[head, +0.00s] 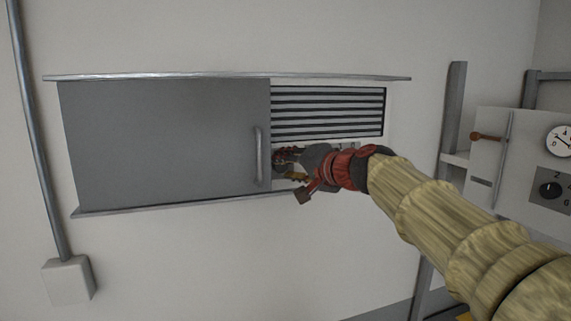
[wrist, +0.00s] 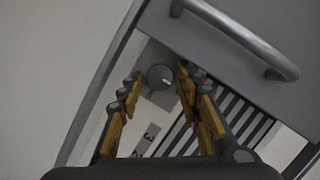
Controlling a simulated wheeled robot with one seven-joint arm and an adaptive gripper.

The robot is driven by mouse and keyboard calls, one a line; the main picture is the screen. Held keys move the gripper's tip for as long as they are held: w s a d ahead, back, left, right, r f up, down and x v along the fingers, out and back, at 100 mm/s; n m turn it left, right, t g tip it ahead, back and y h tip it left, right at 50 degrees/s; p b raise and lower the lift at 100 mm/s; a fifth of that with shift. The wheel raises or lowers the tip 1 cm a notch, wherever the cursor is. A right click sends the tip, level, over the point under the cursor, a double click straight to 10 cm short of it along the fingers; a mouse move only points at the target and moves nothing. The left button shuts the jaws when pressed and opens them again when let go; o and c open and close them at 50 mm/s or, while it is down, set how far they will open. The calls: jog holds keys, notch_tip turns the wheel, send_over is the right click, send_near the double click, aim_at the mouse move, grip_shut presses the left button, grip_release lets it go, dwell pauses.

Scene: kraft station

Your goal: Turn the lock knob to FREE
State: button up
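A round grey knob (wrist: 160,77) with a pale pointer mark shows in the wrist view, on a panel beside the sliding door's edge. I take it for the lock knob; no FREE label can be read. My gripper (wrist: 158,84) is open, its two yellow and dark fingers apart on either side of the knob. I cannot tell whether they touch it. In the head view my gripper (head: 284,163) is at the opening just right of the door handle, and it and my arm hide the knob there.
A grey sliding door (head: 165,145) with a vertical handle (head: 259,155) covers the left of the wall recess. A slatted vent (head: 328,112) is above my gripper. A control box (head: 490,155) with a lever, gauge and dial stands at the right.

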jog(key=shift+w+a, duration=0.15)
jog(key=shift+w, duration=0.05)
jog(key=shift+c, duration=0.5)
jog(key=c, duration=0.8)
jog(key=shift+o, duration=0.2)
